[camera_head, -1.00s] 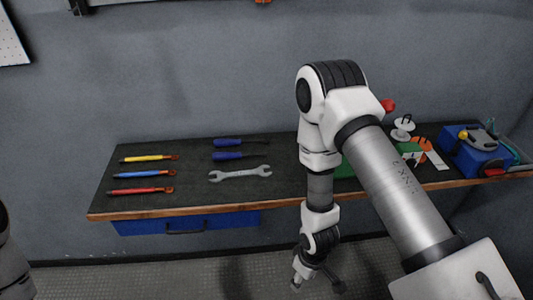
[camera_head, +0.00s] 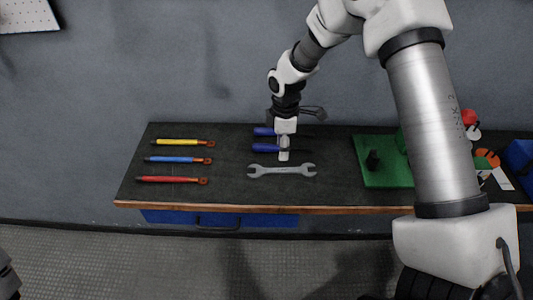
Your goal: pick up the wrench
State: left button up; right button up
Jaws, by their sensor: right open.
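The silver wrench (camera_head: 282,170) lies flat on the dark workbench top (camera_head: 230,185), its two open ends pointing left and right. My right gripper (camera_head: 284,155) points down just behind the middle of the wrench, in front of the blue-handled screwdrivers. It is open and holds nothing. Whether its fingertips touch the bench or the wrench I cannot tell. My left gripper is not in view; only a bit of my left arm shows at the lower left edge.
Two blue-handled screwdrivers (camera_head: 265,148) lie behind the wrench, partly hidden by my right gripper. Yellow, blue and red-handled tools (camera_head: 172,180) lie to the left. A green board (camera_head: 384,178) lies to the right. A blue drawer (camera_head: 218,219) sits under the bench edge.

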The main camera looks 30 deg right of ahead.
aim_at(282, 170)
jog(key=shift+w+f, duration=0.3)
jog(key=shift+w, duration=0.05)
jog(key=s+f+p, duration=0.3)
jog(key=shift+a+f, duration=0.15)
jog(key=shift+a, duration=0.2)
jog(key=f, duration=0.1)
jog(key=w+f, duration=0.1)
jog(key=f, duration=0.1)
jog(key=shift+w+d+f, duration=0.1)
jog(key=shift+w+f, duration=0.1)
jog(key=shift+r, duration=0.1)
jog(key=shift+s+r, duration=0.15)
jog(key=shift+s, duration=0.1)
jog(key=c, duration=0.5)
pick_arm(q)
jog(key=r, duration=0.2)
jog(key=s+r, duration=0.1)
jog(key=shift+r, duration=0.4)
pick_arm(e)
grip_shut()
